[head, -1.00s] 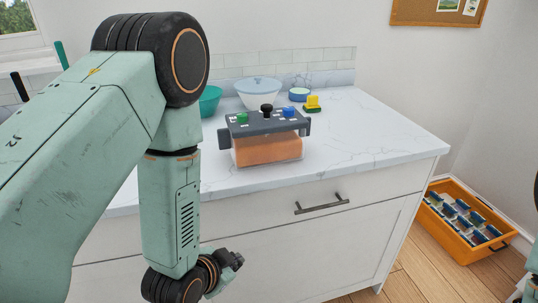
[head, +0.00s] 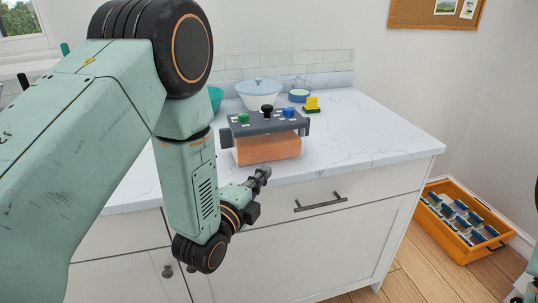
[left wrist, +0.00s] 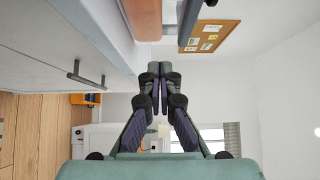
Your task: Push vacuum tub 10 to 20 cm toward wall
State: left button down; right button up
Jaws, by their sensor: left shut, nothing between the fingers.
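The vacuum tub (head: 268,149) is a clear container with orange contents under a dark grey lid (head: 265,124) with green, black and blue knobs. It stands on the white marble counter near its front edge. My left gripper (head: 264,174) is shut and empty, just in front of the tub and near the counter's front edge; I cannot tell whether it touches. In the left wrist view my left gripper (left wrist: 162,68) has its fingertips together, with the tub's orange side (left wrist: 147,18) and dark lid (left wrist: 188,22) at the top. My right gripper is not in view.
The counter's right side (head: 375,130) is clear. An orange crate (head: 465,225) is on the floor.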

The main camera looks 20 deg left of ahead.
pick_arm(q)
send_near(276, 147)
jog(key=w+d, duration=0.3)
jog(key=shift+w+a, duration=0.65)
jog(key=shift+w, duration=0.2)
jog(key=shift+w+a+r, duration=0.15)
jog(key=shift+w+a, duration=0.25)
jog(key=shift+w, duration=0.2)
